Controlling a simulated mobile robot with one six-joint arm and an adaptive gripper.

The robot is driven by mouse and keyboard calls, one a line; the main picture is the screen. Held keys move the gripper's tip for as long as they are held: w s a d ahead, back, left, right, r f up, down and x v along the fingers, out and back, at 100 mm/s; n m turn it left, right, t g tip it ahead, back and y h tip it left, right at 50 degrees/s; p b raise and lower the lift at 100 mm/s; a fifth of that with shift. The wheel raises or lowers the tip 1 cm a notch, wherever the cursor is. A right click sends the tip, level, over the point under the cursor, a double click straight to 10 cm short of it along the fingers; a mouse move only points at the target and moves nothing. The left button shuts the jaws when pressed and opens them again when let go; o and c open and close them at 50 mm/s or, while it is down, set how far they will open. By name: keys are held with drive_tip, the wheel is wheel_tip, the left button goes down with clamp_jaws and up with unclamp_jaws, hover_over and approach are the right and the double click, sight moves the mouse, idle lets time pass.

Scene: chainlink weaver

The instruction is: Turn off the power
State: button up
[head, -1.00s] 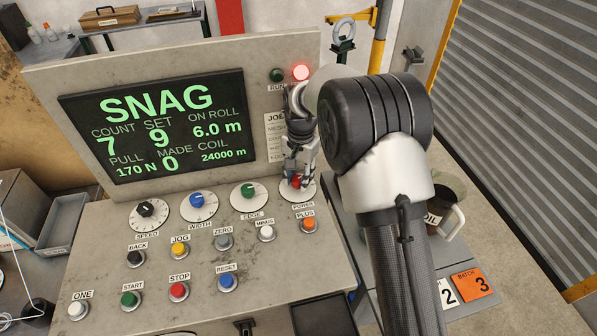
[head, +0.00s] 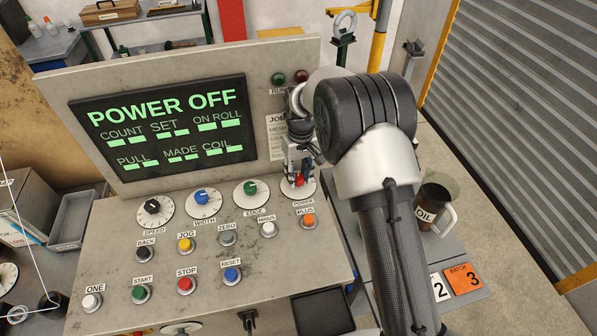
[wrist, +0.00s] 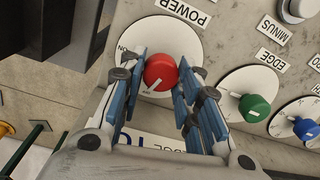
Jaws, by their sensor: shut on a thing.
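The red power knob (wrist: 160,73) sits on its white round dial (wrist: 135,42) in the wrist view. Its white pointer mark is turned toward the side away from the ON label. In the head view the knob (head: 299,179) shows small below my gripper, at the right of the console. My gripper (wrist: 160,82) has its blue-padded fingers on both sides of the knob and is shut on it. The screen (head: 165,130) reads POWER OFF, with green bars in place of the numbers. The red lamp (head: 301,76) and green lamp (head: 279,79) are both dark.
The green EDGE knob (head: 250,188), blue WIDTH knob (head: 201,196) and black SPEED knob (head: 152,207) are left of the power knob. Several push buttons, including the orange PLUS button (head: 308,221), lie nearer. An oil jug (head: 434,207) stands right of the console.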

sight(299, 175)
drive_tip(key=shift+n, duration=1.5)
drive_tip(key=shift+p, duration=0.3)
drive_tip(key=o, duration=1.1)
drive_tip(key=shift+c, duration=0.2)
wheel_tip(299, 175, up, 12)
drive_tip(key=shift+w+d, duration=0.15)
drive_tip(key=shift+w, duration=0.05)
